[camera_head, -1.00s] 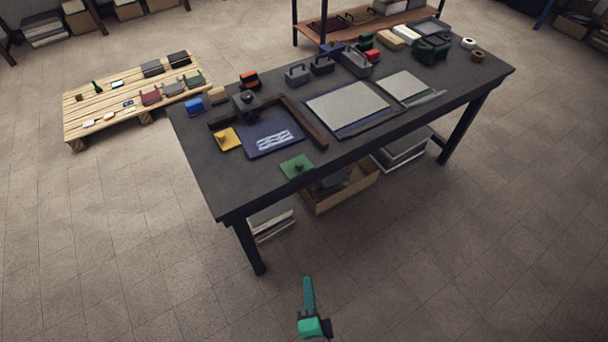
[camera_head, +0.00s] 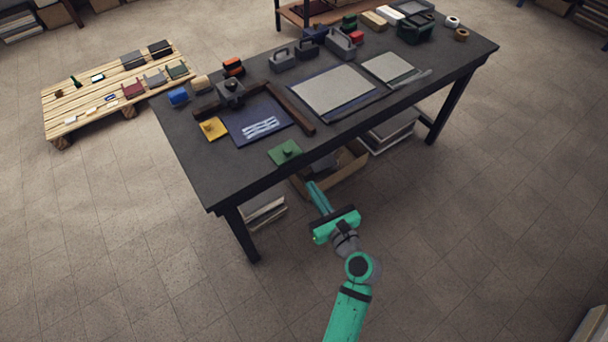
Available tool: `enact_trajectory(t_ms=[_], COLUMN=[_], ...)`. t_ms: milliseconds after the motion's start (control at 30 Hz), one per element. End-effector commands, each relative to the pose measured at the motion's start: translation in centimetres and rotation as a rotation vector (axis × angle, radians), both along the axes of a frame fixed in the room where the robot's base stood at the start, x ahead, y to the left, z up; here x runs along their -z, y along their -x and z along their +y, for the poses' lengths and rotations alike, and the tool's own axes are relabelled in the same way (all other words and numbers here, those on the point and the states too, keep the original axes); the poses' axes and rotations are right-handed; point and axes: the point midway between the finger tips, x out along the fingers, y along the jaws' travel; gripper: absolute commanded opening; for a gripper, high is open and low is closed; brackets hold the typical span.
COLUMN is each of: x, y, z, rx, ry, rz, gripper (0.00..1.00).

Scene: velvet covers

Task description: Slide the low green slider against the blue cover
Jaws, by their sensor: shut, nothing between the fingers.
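The low green slider (camera_head: 285,152) is a flat green plate with a small knob, lying near the table's front edge. The blue cover (camera_head: 252,122) is a flat dark blue sheet with pale markings, behind and left of the slider. A gap of bare table shows between them. A yellow slider (camera_head: 213,128) with a knob lies at the cover's left side. My gripper (camera_head: 318,196) is shut and empty, in front of the table's front edge and below and right of the green slider in the picture. It touches neither slider nor cover.
A brown L-shaped frame (camera_head: 290,108) runs along the cover's back and right sides. A dark block with a knob (camera_head: 231,92) stands at its back left. Grey panels (camera_head: 333,91) lie to the right. The table (camera_head: 220,178) is bare at front left.

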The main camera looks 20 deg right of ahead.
Motion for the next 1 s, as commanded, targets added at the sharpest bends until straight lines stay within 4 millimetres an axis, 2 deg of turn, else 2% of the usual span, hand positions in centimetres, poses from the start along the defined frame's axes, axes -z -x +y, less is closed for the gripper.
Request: enact_trajectory(t_ms=[600, 800, 1000], x=[1.3, 1.5, 1.6], y=[-10.3, -12.3, -12.8], z=[2.0, 2.4, 2.2], rx=[0.002, 0.002, 0.006], ry=[0.005, 0.005, 0.006], rz=[-0.001, -0.001, -0.001], gripper=[0.0, 0.0, 0.0])
